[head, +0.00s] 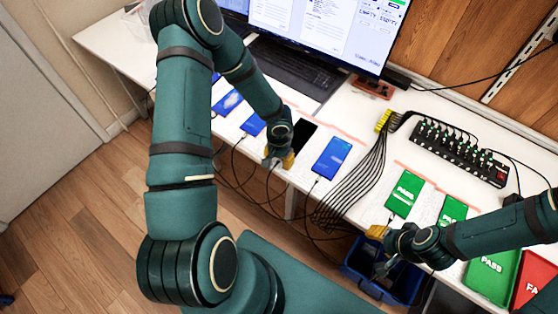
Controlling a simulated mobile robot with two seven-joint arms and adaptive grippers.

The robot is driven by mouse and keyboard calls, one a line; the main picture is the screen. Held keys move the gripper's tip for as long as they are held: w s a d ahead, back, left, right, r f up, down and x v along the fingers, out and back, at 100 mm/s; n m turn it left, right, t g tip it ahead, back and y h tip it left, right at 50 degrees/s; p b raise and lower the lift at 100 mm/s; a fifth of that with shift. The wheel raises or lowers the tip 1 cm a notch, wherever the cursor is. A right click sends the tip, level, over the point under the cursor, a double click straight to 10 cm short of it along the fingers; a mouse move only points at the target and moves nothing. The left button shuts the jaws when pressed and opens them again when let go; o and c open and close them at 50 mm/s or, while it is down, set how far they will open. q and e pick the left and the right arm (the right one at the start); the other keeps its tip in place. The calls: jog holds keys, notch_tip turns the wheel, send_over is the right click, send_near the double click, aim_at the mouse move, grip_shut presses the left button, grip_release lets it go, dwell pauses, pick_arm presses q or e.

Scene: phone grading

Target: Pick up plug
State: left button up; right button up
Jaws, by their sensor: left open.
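My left gripper (279,161) is at the table's front edge, just below a phone with a black screen (301,136). Its jaws are open and it covers the phone's bottom end. Dark cables hang below it, but I cannot make out a plug between the fingers. A blue-screen phone (332,158) lies just to the right, with a cable at its lower end. My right gripper (379,240) is at the front edge near a green PASS phone (404,194). It is too small and dark to tell whether it is open or shut.
More blue phones lie left. A monitor (320,25) and keyboard (295,70) stand behind. A blue bin (359,261) and green and red trays (492,276) are in front.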

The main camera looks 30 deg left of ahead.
pick_arm(q)
jog(key=shift+o, duration=0.3)
jog(key=shift+f+b, duration=0.15)
jog(key=shift+b, duration=0.2)
grip_shut()
